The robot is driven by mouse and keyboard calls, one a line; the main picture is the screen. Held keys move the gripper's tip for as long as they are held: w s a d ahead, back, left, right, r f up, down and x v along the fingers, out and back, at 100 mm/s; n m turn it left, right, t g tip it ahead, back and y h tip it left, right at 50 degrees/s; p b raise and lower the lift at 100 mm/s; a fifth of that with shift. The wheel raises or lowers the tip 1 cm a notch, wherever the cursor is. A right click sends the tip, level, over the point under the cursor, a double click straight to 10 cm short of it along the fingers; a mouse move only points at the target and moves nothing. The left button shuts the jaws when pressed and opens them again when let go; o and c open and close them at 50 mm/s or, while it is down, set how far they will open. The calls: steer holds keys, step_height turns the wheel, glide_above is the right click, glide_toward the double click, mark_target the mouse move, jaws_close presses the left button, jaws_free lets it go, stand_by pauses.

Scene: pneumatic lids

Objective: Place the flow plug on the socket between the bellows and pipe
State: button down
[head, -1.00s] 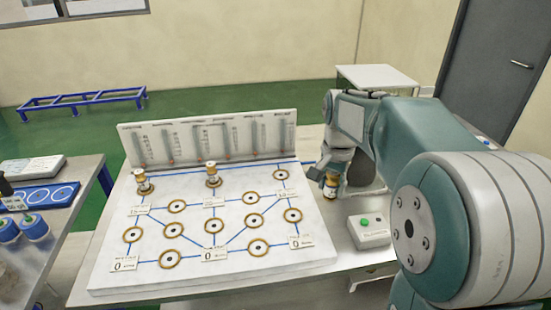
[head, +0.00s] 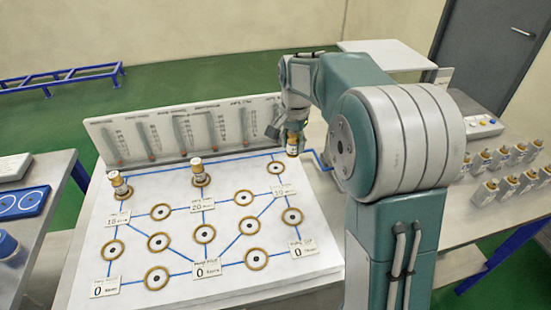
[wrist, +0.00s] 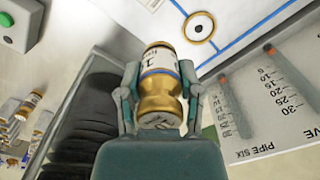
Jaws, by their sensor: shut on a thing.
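My gripper (head: 291,128) is shut on the flow plug (head: 292,143), a white and gold cylinder with a blue band. In the wrist view the fingers clasp both sides of the plug (wrist: 160,82). The plug hangs above the back right part of the white board (head: 235,268), apart from it. The closest socket (head: 276,167), a gold ring with a dark centre, lies just below and left of the plug; a socket (wrist: 199,25) also shows in the wrist view. I cannot read a bellows label; "PIPE SIX" shows on the gauge panel (wrist: 275,120).
Two similar plugs stand upright on the board's back row, at left (head: 120,185) and middle (head: 200,172). Several empty sockets joined by blue lines fill the front. The upright gauge panel (head: 95,133) edges the back. More plugs stand on the right table (head: 483,205).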

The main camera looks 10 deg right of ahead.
glide_above(276, 167)
steer(key=f, duration=0.6)
steer(key=shift+s, duration=0.35)
steer(key=shift+w+f, duration=0.15)
steer(key=shift+f, duration=0.75)
steer(key=shift+w+f, duration=0.1)
steer(key=shift+f, duration=0.8)
steer(key=shift+f, duration=0.1)
steer(key=shift+c, duration=1.3)
jaws_free()
